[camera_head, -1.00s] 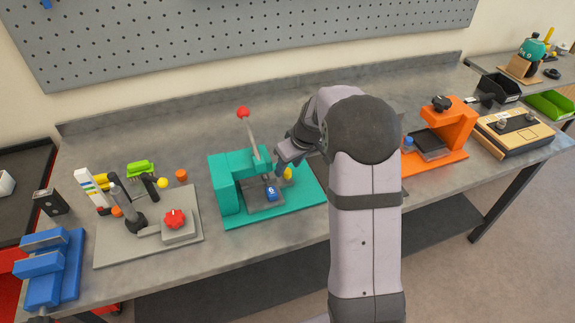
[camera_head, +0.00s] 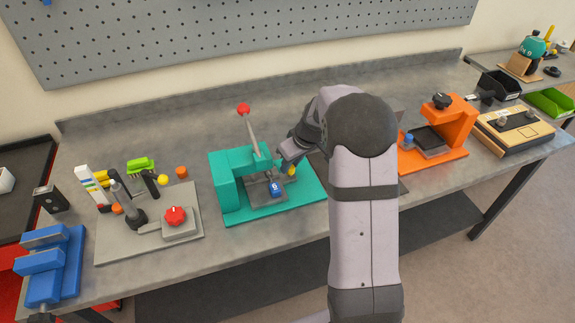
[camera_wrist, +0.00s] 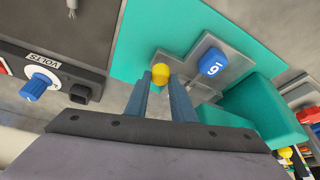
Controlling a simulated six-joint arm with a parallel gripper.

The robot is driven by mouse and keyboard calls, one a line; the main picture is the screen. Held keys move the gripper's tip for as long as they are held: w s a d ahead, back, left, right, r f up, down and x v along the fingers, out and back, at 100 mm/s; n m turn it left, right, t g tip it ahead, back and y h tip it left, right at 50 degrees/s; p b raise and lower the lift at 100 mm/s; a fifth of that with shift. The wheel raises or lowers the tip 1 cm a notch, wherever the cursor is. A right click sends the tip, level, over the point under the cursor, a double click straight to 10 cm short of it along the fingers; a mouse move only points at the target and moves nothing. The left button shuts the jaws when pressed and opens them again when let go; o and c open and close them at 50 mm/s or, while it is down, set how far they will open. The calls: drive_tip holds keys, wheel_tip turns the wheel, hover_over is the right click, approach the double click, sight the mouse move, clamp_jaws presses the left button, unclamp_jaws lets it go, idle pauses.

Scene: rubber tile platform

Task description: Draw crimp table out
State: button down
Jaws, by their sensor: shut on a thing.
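The teal press (camera_head: 230,180) stands on its teal base plate in the middle of the bench, its lever topped by a red knob (camera_head: 243,109). The grey crimp table (camera_head: 262,196) lies low at the front of the press; it also shows in the wrist view (camera_wrist: 206,50). A blue numbered piece (camera_head: 276,188) sits on it. A yellow knob (camera_wrist: 160,72) is on an arm of the table. My gripper (camera_wrist: 160,82) is shut on this yellow knob, one finger on each side. In the head view my wrist partly hides the right side of the press.
Left of the press is a grey plate (camera_head: 110,246) with a red knob and a lever arm, then a blue vise (camera_head: 50,265). An orange fixture (camera_head: 455,125) and a tan box (camera_head: 515,132) stand to the right. Bare bench lies in front of the press.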

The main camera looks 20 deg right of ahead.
drive_tip(key=d+b, duration=0.2)
drive_tip(key=d, duration=0.8)
drive_tip(key=shift+d, duration=0.3)
drive_tip(key=c, duration=1.5)
unclamp_jaws()
drive_tip(key=shift+d, duration=0.1)
drive_tip(key=shift+b+v, duration=1)
drive_tip(key=shift+v, duration=2.7)
drive_tip(key=shift+s, duration=0.1)
drive_tip(key=s+a+f+m+g+p, duration=0.2)
drive_tip(key=s+a, duration=0.8)
drive_tip(key=a, duration=0.3)
drive_tip(key=s+a+f, duration=0.1)
drive_tip(key=s+a, duration=0.1)
drive_tip(key=s, duration=0.3)
drive_tip(key=s+a+f+m+g+h+p, duration=0.1)
drive_tip(key=s+a+f, duration=0.1)
drive_tip(key=s, duration=0.4)
drive_tip(key=s+a+f+g, duration=0.1)
drive_tip(key=s+a, duration=0.2)
drive_tip(key=s, duration=0.3)
drive_tip(key=shift+s+a+f+m, duration=0.25)
drive_tip(key=shift+f+m, duration=0.05)
drive_tip(key=shift+f, duration=0.1)
